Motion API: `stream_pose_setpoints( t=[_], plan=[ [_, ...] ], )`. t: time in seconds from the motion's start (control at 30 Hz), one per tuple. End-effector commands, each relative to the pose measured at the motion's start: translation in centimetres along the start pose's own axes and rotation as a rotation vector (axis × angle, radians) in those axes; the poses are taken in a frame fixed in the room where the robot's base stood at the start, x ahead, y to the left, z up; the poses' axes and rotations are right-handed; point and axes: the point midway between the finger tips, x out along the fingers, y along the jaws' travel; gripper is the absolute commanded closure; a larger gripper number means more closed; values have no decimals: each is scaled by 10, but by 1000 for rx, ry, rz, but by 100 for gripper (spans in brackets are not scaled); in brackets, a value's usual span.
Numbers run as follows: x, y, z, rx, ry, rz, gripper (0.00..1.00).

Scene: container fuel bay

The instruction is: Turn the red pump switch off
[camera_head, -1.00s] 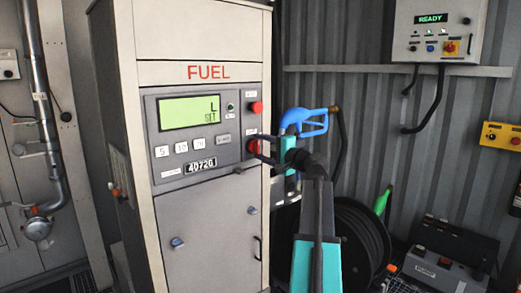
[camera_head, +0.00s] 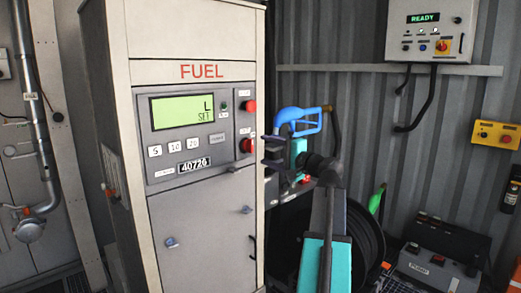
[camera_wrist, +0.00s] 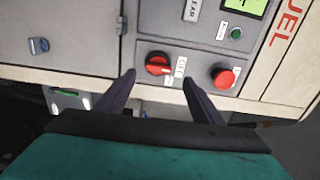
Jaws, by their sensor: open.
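The red pump switch is a rotary knob (camera_head: 246,145) at the right edge of the fuel dispenser's control panel, below a red mushroom button (camera_head: 249,106). My gripper (camera_head: 267,152) is open and empty, a short way to the right of the knob in the head view. In the wrist view its fingertips (camera_wrist: 158,78) lie on either side of the knob, apparently short of it.
The red mushroom button (camera_wrist: 223,76) is close beside the right finger in the wrist view. A blue fuel nozzle (camera_head: 299,121) hangs just behind my gripper. A hose reel (camera_head: 362,235) stands behind my arm. A lit "READY" control box (camera_head: 432,30) is on the back wall.

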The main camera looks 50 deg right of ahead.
Motion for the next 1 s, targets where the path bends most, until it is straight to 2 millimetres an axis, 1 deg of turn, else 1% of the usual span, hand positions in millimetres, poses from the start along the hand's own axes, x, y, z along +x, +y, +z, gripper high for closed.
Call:
stream_pose_setpoints(
  t=[0.03,0.2,0.4,0.6,1.0],
  plan=[
    [-10,1,1,0,2,0,39],
    [-37,0,1,-1,2,0,39],
    [-60,-1,0,-1,2,-1,39],
    [-69,-1,0,-1,1,-1,39],
    [-70,-1,0,-1,1,-1,39]
  ],
)
